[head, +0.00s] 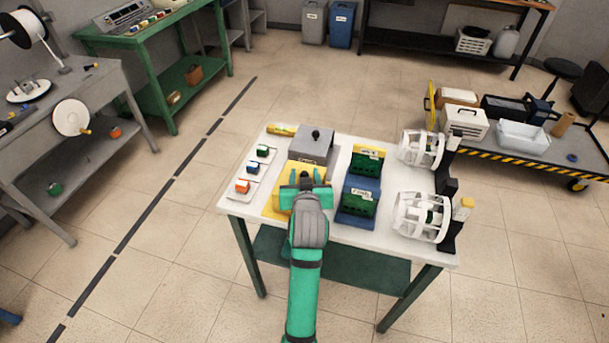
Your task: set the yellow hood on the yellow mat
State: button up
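My gripper (304,179) is over the front middle of the white table, above a yellow shape that looks like the yellow hood (307,167). A small dark part shows between the fingers. I cannot tell if it is the hood's knob or whether the fingers are closed on it. A yellow patch (272,208) shows at the lower left of the gripper and may be the yellow mat. My gripper and wrist hide most of this area, so I cannot tell whether hood and mat touch.
A grey hood (314,146) with a black knob stands just behind. Small blocks on white plates (245,187) are at left. Green and blue labelled racks (357,201) and white coil frames (421,216) are at right. A yellow cylinder (281,130) lies at the back left.

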jog(key=shift+r, duration=0.1)
jog(key=shift+s+r, duration=0.1)
jog(key=shift+s, duration=0.05)
jog(key=v, duration=1.2)
jog(key=s+d+f, duration=0.1)
jog(key=s+f, duration=1.4)
jog(key=s, duration=0.1)
jog(key=s+a+t, duration=0.1)
jog(key=s+a, duration=0.2)
jog(key=s, duration=1.8)
jog(key=shift+t, duration=0.4)
